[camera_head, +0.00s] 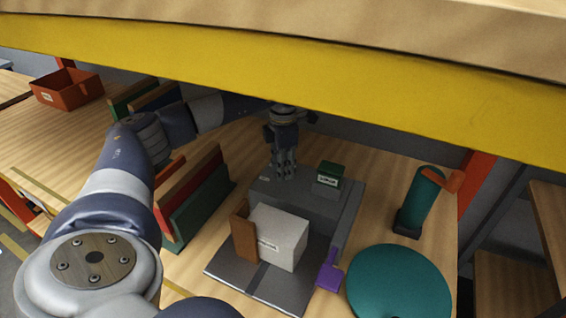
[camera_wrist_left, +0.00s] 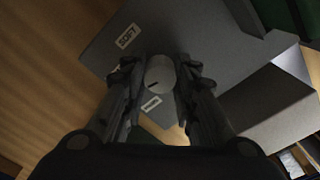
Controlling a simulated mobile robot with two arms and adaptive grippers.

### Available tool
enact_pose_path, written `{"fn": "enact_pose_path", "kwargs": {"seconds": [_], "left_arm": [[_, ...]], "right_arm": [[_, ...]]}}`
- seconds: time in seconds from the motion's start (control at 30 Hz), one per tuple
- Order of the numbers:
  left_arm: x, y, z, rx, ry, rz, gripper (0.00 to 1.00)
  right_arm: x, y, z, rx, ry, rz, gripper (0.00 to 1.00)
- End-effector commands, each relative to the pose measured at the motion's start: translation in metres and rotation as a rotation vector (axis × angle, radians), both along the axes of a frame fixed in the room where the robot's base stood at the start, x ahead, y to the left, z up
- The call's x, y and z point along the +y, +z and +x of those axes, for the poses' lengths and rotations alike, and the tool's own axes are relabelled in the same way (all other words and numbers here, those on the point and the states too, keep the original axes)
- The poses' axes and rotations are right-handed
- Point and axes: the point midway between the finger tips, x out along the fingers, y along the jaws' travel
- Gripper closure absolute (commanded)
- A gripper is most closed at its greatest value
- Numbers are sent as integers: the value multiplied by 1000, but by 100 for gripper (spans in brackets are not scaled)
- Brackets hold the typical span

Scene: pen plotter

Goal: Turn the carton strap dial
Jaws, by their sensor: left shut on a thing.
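The grey machine (camera_head: 335,208) stands on the wooden table, with a white carton (camera_head: 277,236) on its lower plate. In the left wrist view, the round pale grey dial (camera_wrist_left: 161,72) has a dark pointer mark aimed towards the lower left. A "SOFT" label (camera_wrist_left: 127,36) lies above left of it, and a second small label (camera_wrist_left: 151,103) lies below it. My left gripper (camera_head: 284,176) points down at the machine's back left corner. Its fingers are shut on the dial, one on each side. In the head view the fingers hide the dial. My right gripper is not in view.
A small green box (camera_head: 329,175) sits on the machine's top. A brown block (camera_head: 243,232) and a purple piece (camera_head: 330,273) flank the carton. A teal disc (camera_head: 398,284) and teal cylinder (camera_head: 419,202) are right. Upright coloured boards (camera_head: 195,200) stand left. A yellow beam (camera_head: 300,75) crosses above.

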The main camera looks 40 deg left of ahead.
Motion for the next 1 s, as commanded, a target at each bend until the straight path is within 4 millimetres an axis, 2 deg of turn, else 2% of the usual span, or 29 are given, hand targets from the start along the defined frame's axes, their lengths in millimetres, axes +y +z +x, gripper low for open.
{"fn": "enact_pose_path", "kwargs": {"seconds": [0.4,1.0], "left_arm": [[0,1,1,-2,-246,0,97],[0,1,1,-4,-304,0,97]], "right_arm": [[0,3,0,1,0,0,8],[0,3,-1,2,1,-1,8]]}}
